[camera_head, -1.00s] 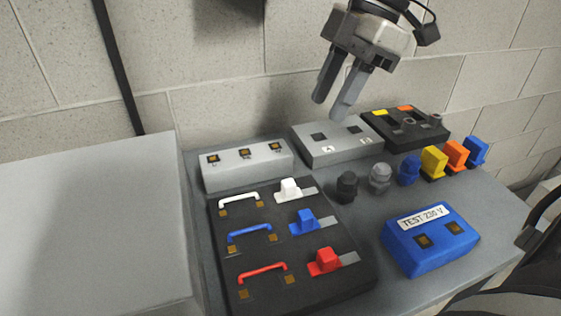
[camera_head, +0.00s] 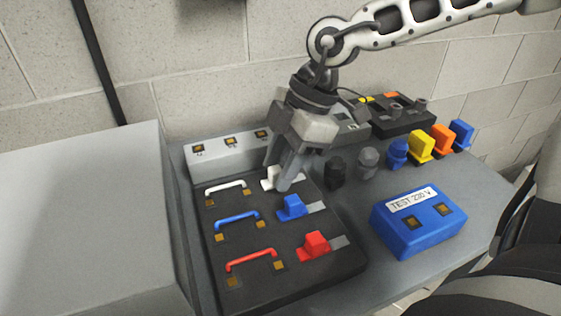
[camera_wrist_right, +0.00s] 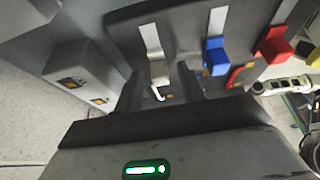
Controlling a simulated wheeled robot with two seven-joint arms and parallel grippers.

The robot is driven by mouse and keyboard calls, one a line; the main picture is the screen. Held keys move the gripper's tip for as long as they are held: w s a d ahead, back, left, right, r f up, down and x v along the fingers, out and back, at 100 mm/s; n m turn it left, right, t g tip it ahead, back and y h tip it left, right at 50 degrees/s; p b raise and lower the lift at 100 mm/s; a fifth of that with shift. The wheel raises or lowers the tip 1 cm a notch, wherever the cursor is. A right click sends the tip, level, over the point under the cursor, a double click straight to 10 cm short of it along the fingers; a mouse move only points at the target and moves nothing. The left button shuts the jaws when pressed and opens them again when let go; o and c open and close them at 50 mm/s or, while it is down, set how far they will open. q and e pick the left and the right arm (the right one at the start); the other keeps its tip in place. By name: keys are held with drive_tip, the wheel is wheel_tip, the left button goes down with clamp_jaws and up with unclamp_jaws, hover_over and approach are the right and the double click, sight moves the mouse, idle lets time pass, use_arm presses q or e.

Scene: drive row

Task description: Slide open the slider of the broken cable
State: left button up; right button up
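A black panel (camera_head: 220,274) carries a white, a blue and a red cable, each with a slider of the same colour. The white slider (camera_head: 267,179), blue slider (camera_head: 291,207) and red slider (camera_head: 315,244) all sit at the left of their grey tracks. My right gripper (camera_head: 279,175) is low over the white slider, partly hiding it. In the right wrist view the white slider (camera_wrist_right: 158,68) shows between its open fingers; contact cannot be told. The white cable (camera_head: 226,187), blue cable (camera_head: 238,217) and red cable (camera_head: 250,258) show no clear break. My left gripper is not in view.
A blue box marked TEST 230 V (camera_head: 420,229) stands right of the panel. Dark, grey and blue knobs (camera_head: 367,161) and yellow, orange and blue blocks (camera_head: 443,141) stand behind. A grey box with contacts (camera_head: 205,166) lies behind the panel. A large grey block (camera_head: 90,220) borders the left.

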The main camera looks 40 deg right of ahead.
clamp_jaws()
drive_tip(key=shift+s+d+b, duration=0.2)
drive_tip(key=shift+d+b, duration=0.1)
drive_tip(key=shift+d, duration=0.85)
unclamp_jaws()
drive_tip(key=shift+s+d, duration=0.1)
drive_tip(key=shift+d, duration=0.05)
drive_tip(key=p+v, duration=0.1)
drive_tip(key=v, duration=1.5)
drive_tip(key=shift+p, duration=0.35)
